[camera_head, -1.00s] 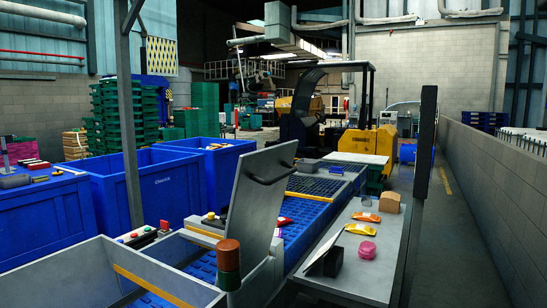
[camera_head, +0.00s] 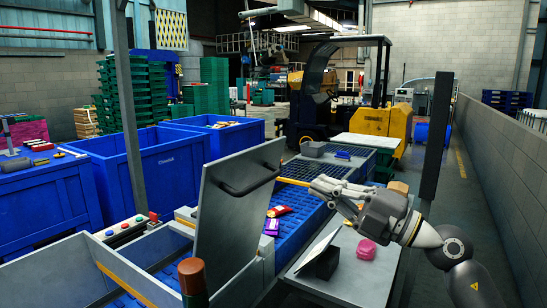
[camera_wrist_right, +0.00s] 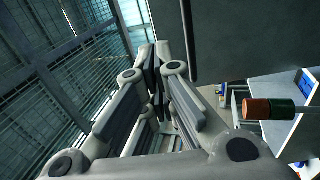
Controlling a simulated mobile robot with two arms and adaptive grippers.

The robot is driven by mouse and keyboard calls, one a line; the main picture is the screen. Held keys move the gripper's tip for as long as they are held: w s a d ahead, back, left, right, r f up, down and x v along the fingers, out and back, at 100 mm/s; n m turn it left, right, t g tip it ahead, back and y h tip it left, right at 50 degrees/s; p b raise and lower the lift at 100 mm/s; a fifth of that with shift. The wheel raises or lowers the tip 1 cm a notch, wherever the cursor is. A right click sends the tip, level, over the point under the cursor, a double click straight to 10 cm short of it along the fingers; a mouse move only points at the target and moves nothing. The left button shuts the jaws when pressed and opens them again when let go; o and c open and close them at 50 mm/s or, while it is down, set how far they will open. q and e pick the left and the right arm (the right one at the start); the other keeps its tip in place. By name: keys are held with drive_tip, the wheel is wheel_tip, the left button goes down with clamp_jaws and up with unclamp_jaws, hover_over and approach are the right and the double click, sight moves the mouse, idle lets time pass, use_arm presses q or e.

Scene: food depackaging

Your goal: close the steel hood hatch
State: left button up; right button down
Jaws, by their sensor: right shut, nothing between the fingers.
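The steel hood hatch (camera_head: 235,215) is a flat grey panel standing raised and tilted, over the blue conveyor. A dark bar handle (camera_head: 249,184) is fixed across its upper part. In the right wrist view the hatch (camera_wrist_right: 245,40) is a large grey surface at upper right, with the handle (camera_wrist_right: 188,40) as a dark bar. My right gripper (camera_head: 318,186) is shut and empty, to the right of the hatch and apart from it, its fingers pointing left toward the handle. Its fingers (camera_wrist_right: 158,65) also show together in the right wrist view. My left gripper is not in view.
A red-and-green signal post (camera_head: 193,283) stands in front of the hatch. Packages (camera_head: 279,211) lie on the blue conveyor. A grey side table (camera_head: 345,278) holds a tilted tablet (camera_head: 318,254) and a pink item (camera_head: 366,249). A dark upright post (camera_head: 434,140) stands behind my right arm.

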sight(255, 152)
drive_tip(key=p+x, duration=0.4)
drive_tip(key=x, duration=0.9)
drive_tip(key=shift+s+r, duration=0.1)
drive_tip(key=shift+r, duration=0.05)
drive_tip(key=shift+w+a+p, duration=0.3)
drive_tip(key=shift+w+a, duration=0.1)
drive_tip(key=shift+a, duration=0.05)
